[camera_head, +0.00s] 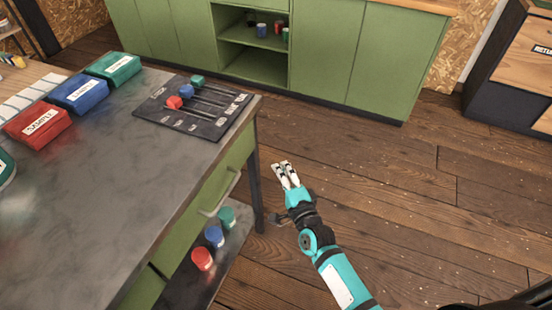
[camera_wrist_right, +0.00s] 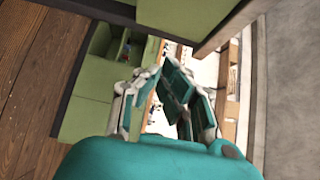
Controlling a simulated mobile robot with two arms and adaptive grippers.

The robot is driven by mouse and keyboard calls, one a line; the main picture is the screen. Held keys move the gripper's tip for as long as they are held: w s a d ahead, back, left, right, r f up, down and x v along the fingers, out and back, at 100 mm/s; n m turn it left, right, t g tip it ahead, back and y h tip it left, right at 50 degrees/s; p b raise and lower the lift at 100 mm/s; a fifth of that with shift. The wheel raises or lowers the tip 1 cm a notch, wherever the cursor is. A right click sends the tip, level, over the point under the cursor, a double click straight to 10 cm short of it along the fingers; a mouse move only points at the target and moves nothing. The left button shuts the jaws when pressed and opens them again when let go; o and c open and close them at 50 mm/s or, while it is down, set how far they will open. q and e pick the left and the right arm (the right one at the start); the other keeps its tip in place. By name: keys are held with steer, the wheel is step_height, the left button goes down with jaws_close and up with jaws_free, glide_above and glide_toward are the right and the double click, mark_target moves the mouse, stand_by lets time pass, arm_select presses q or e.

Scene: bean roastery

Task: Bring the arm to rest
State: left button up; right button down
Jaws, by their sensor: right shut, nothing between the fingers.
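My right gripper (camera_head: 285,174) is to the right of the grey table, beyond its edge, over the wooden floor. It is shut with nothing between its fingers and touches nothing that I can see. In the right wrist view the gripper (camera_wrist_right: 165,75) points toward the green cabinets, and its fingers come close together. My left gripper is in neither view.
The grey table (camera_head: 60,245) holds red (camera_head: 38,125), blue (camera_head: 80,93) and green (camera_head: 112,68) sample boxes and a dark slider board (camera_head: 150,115). Red, blue and green cups stand on its lower shelf (camera_head: 190,285). Green cabinets (camera_head: 340,60) line the back. Floor (camera_head: 420,200) right of the arm is clear.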

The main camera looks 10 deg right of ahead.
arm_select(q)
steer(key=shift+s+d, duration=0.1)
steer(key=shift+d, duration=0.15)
arm_select(e)
steer(key=shift+s+d, duration=0.1)
steer(key=shift+s, duration=0.7)
